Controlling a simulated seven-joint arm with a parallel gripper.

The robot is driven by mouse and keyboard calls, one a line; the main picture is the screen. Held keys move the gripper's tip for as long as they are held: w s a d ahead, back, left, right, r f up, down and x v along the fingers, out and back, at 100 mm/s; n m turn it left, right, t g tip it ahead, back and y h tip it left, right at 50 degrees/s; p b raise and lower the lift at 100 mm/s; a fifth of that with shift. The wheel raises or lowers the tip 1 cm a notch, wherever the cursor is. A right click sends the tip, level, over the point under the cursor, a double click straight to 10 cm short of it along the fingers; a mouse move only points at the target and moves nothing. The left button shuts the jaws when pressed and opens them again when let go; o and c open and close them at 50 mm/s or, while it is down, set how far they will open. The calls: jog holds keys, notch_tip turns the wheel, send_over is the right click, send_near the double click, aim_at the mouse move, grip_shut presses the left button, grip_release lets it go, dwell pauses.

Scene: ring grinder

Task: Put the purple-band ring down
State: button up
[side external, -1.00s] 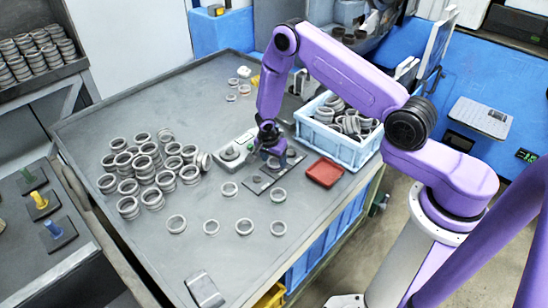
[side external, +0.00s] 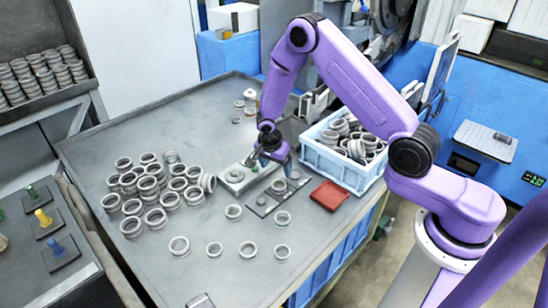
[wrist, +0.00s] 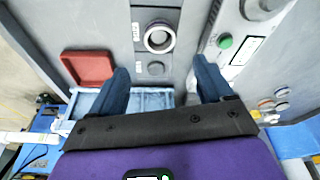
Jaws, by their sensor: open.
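A grey metal ring (wrist: 158,37) sits flat on a dark labelled plate (wrist: 140,17) in the wrist view. In the side view the ring (side external: 278,186) lies on the same narrow plate (side external: 261,208). In the side view my gripper (side external: 272,158) is above the plate, clear of the ring.
A light grey device (side external: 236,176) stands left of the plate. A red tray (side external: 329,195) and a blue crate of rings (side external: 341,168) are on the right. Many rings (side external: 150,190) are heaped at left. Several single rings lie in front, with bare table around them.

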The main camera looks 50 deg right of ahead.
jog(key=s+a+r+n+y, duration=0.1)
jog(key=s+a+r+n, duration=0.45)
jog(key=r, duration=0.25)
jog(key=s+a+r+n, duration=0.4)
jog(key=s+r+n, duration=0.25)
jog(key=r, duration=0.25)
jog(key=s+d+r+n+y, duration=0.1)
jog(key=s+r+n, duration=0.2)
jog(key=s+n, duration=0.5)
jog(key=s+d+r+n+y, duration=0.1)
jog(key=s+r+n, duration=0.2)
jog(key=s+n, duration=0.4)
jog(key=s, duration=0.7)
jog(key=shift+s+d+n+g, duration=0.2)
jog(key=shift+n+g, duration=0.1)
jog(key=shift+n, duration=0.1)
